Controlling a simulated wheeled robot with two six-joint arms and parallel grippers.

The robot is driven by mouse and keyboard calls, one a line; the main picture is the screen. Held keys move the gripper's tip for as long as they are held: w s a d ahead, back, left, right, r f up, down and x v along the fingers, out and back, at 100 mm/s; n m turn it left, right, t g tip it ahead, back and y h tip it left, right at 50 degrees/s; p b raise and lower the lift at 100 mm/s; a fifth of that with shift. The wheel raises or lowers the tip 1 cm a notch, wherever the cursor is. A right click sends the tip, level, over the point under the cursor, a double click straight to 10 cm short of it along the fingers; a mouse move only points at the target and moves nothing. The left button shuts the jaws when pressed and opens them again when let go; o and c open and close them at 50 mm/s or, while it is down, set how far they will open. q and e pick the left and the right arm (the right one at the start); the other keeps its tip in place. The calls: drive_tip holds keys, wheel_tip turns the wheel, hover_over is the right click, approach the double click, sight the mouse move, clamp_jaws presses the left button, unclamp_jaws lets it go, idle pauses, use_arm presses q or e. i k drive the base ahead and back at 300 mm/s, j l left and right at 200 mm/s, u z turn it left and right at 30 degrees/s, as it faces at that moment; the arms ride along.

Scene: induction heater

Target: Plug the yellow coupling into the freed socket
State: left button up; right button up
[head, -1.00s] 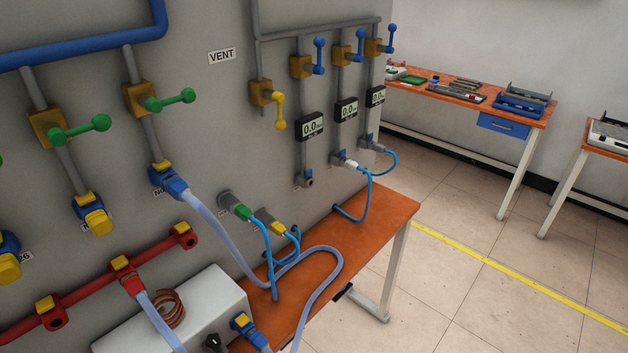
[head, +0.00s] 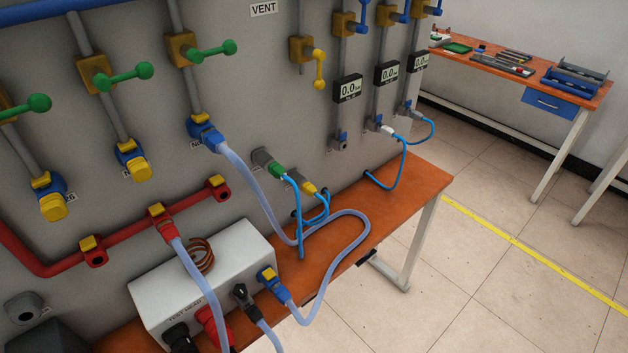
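The yellow coupling (head: 308,188) sits in a grey wall socket (head: 294,177) just above the orange bench, with a thin blue hose looping from it. Beside it, a green coupling (head: 277,170) sits in another grey socket (head: 263,157). Under the left gauge (head: 348,89), a port (head: 342,143) on the wall pipe has no hose in it. A white coupling (head: 387,130) is on the port under the middle gauge. A grey coupling (head: 409,109) is under the right gauge. Neither of my grippers is in view.
A white test head box (head: 205,273) with a copper coil and thick hoses stands on the bench (head: 422,181). A thick pale-blue hose (head: 262,195) loops over the bench. Green valve handles (head: 130,77) stick out from the wall. The floor (head: 480,240) right of the bench is clear.

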sight(305, 186)
drive_tip(key=i+l+u, duration=0.1)
drive_tip(key=l, duration=0.3)
drive_tip(key=i+l+u, duration=0.1)
drive_tip(key=l, duration=0.35)
drive_tip(key=i+l+u, duration=0.1)
drive_tip(key=i+l, duration=0.15)
drive_tip(key=l, duration=0.15)
drive_tip(key=i+l+u, duration=0.1)
drive_tip(key=l, duration=0.35)
drive_tip(key=i+l, duration=0.1)
drive_tip(key=l, duration=0.35)
drive_tip(key=u, duration=0.05)
